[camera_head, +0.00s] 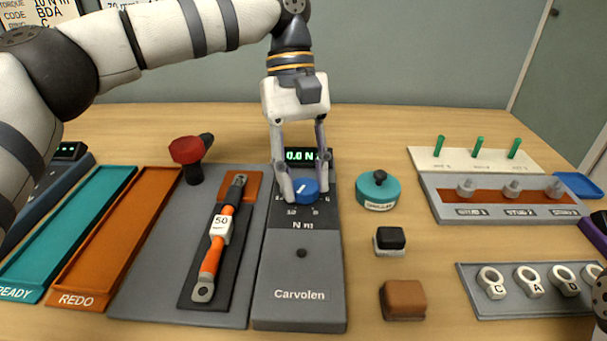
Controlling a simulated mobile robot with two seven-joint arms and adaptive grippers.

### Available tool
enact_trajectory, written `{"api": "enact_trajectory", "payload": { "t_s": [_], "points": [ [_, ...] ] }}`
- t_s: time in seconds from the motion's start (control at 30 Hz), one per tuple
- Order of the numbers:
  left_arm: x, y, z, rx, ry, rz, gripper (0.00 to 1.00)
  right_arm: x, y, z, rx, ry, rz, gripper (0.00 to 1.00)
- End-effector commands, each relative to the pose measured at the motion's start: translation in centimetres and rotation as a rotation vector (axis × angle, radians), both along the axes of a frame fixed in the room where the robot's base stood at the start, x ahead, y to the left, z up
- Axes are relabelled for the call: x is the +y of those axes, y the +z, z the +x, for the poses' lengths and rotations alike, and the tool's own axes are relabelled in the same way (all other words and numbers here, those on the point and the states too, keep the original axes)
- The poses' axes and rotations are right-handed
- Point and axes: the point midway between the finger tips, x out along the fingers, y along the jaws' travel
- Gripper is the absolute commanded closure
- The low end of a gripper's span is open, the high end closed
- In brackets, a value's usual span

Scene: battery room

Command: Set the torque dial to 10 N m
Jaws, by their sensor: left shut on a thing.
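The torque dial (306,190) is a blue knob with a white pointer mark on the grey Carvolen unit (300,270). The scale around it is partly hidden by my fingers; "10" and "8" show below it. The green display (301,155) above the dial is partly covered by my fingers and reads about "0.0 N". My left gripper (305,191) comes down from above and is shut on the dial, one finger on each side. My right gripper is not in view; only a small piece of an arm shows at the lower right edge.
A teal round container (378,188), a black block (389,240) and a brown block (403,299) stand to the right.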

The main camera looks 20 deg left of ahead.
Motion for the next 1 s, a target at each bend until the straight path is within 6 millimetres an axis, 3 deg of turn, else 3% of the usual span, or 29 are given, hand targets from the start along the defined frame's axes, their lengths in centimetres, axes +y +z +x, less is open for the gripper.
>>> {"api": "enact_trajectory", "payload": {
  "t_s": [0.7,0.73,0.8,1.0],
  "points": [
    [-0.02,-0.1,0.0,0.001,-0.072,0.002,0.94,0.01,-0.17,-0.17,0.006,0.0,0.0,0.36],
    [-0.03,-0.1,0.0,0.001,-0.072,0.002,0.64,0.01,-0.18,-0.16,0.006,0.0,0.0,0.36],
    [-0.02,-0.1,0.0,0.001,-0.072,0.002,0.48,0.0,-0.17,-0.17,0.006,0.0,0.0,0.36],
    [-0.03,-0.05,0.01,0.001,-0.072,0.001,0.46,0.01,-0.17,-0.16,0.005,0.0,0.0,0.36]
  ]
}}
